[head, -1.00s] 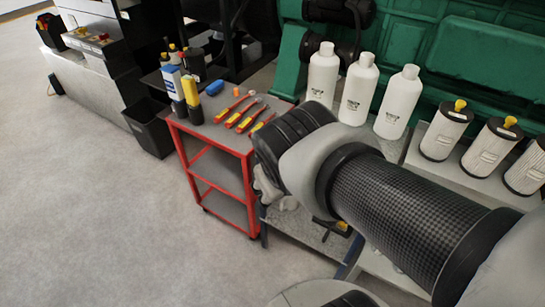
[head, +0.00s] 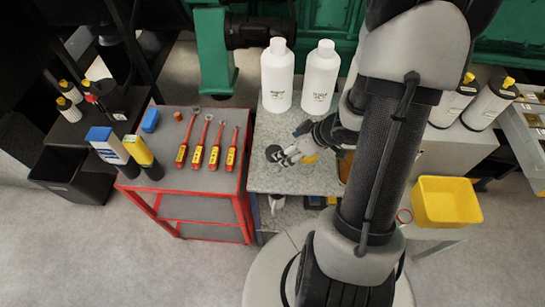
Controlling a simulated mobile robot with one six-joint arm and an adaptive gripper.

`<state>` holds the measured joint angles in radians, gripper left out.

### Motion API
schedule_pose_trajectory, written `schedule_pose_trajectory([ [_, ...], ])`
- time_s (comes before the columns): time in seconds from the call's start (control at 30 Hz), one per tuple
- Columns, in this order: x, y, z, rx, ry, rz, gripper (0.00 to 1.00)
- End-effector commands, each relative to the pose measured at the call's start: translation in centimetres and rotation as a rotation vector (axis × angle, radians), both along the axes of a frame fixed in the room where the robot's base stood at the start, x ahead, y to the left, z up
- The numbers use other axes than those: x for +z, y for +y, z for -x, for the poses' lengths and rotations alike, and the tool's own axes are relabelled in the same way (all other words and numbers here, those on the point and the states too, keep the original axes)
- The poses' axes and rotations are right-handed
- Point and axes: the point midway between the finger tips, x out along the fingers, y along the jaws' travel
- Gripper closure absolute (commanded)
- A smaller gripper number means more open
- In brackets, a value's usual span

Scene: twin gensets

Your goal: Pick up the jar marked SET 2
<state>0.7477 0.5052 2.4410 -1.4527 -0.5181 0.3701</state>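No marking SET 2 can be read in the head view. Two white capped bottles, a left one (head: 277,77) and a right one (head: 320,78), stand upright on the grey speckled bench (head: 262,180); their small print is illegible. My arm hides part of the bench.
A red cart (head: 150,184) with several red-yellow tools, spray cans and a blue object stands left of the bench. White canisters (head: 488,104) with yellow tops stand right of my arm. A yellow bin (head: 445,202) is at right. Green machinery is behind; open floor is front left.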

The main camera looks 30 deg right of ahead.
Motion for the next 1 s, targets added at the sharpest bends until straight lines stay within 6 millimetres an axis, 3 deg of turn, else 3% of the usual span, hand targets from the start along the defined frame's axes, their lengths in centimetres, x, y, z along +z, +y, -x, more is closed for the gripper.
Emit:
schedule_pose_trajectory([
  [0.03,-1.8,0.4,-0.6,0.006,0.001,0.001,0.28],
  [0.3,-6.4,1.5,-3.5,0.003,0.002,0.001,0.28],
  [0.67,-8.2,2.0,-4.9,0.001,0.0,0.003,0.28],
  [1.0,-12.0,3.3,-7.1,0.002,0.0,0.003,0.28],
])
